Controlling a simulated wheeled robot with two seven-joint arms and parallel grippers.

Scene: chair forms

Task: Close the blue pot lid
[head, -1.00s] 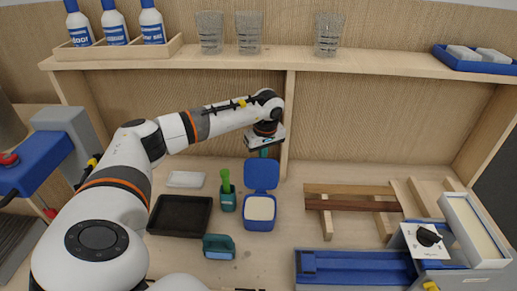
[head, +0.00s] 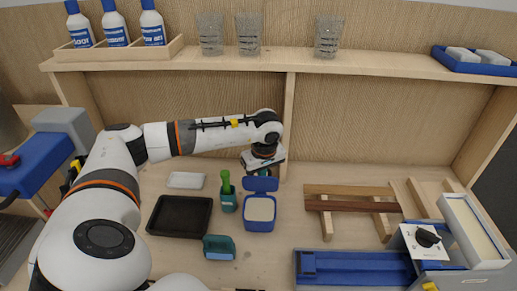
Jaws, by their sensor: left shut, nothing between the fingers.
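The blue pot (head: 259,224) stands on the worktop, with a pale cream filling showing in its open top. Its blue lid (head: 261,184) is raised at the pot's back edge and tilts forward, with the opening still uncovered. My left gripper (head: 264,173) is shut and empty, directly behind the lid, with its fingertips mostly hidden by the lid. I cannot tell whether they touch it. My right gripper is not in view.
A teal holder with a green-handled tool (head: 226,190) stands close left of the pot. Wooden slats (head: 350,205) and a blue-grey machine (head: 355,267) are at right.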

